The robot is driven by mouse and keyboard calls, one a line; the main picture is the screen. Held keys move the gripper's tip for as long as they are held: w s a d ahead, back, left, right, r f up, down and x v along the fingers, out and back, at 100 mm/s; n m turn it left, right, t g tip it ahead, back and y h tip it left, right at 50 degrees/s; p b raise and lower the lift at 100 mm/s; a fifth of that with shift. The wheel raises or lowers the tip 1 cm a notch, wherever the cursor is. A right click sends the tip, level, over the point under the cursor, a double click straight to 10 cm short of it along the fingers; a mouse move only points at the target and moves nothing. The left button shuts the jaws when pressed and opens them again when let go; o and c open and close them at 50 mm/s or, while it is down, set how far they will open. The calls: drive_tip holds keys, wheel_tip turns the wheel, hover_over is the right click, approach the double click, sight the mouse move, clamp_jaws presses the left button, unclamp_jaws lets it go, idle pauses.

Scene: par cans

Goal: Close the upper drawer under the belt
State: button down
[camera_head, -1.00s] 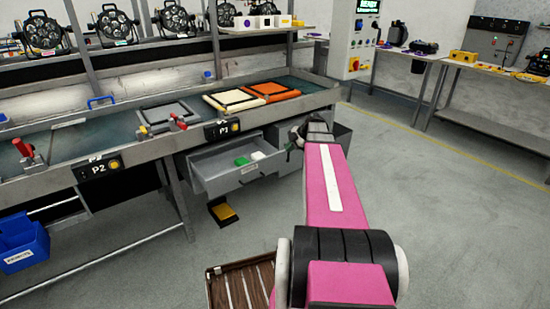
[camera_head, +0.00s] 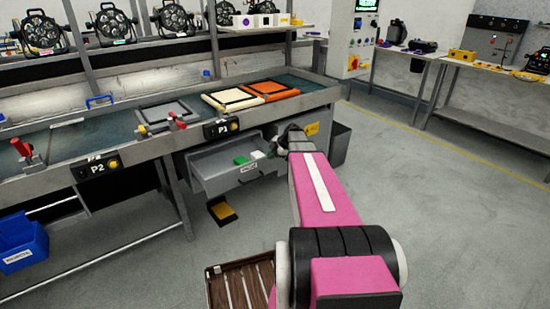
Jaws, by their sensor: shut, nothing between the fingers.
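The upper drawer (camera_head: 225,181) is a grey open-topped drawer under the belt (camera_head: 110,128). It stands pulled out towards me, with a green block (camera_head: 240,160) and a white block (camera_head: 257,155) inside. A small label sits on its front. My gripper (camera_head: 276,152) is at the drawer's right end, mostly hidden by my own pink arm. It looks small and dark, close to the drawer's right front corner. I cannot tell whether it touches the drawer.
A dark bin (camera_head: 340,143) stands right of the drawer, behind my arm. A blue bin (camera_head: 22,243) is at the left. A slatted wooden thing (camera_head: 240,288) is near me. Floor to the right is free.

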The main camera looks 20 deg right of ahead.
drive_tip(key=shift+w, duration=0.1)
idle(0.3)
drive_tip(key=w+a, duration=0.1)
drive_tip(key=w, duration=0.4)
drive_tip(key=w+a, duration=0.2)
drive_tip(key=w, duration=0.4)
drive_tip(key=w+a, duration=0.2)
drive_tip(key=w, duration=0.4)
drive_tip(key=shift+a, duration=0.25)
drive_tip(key=shift+s, duration=0.15)
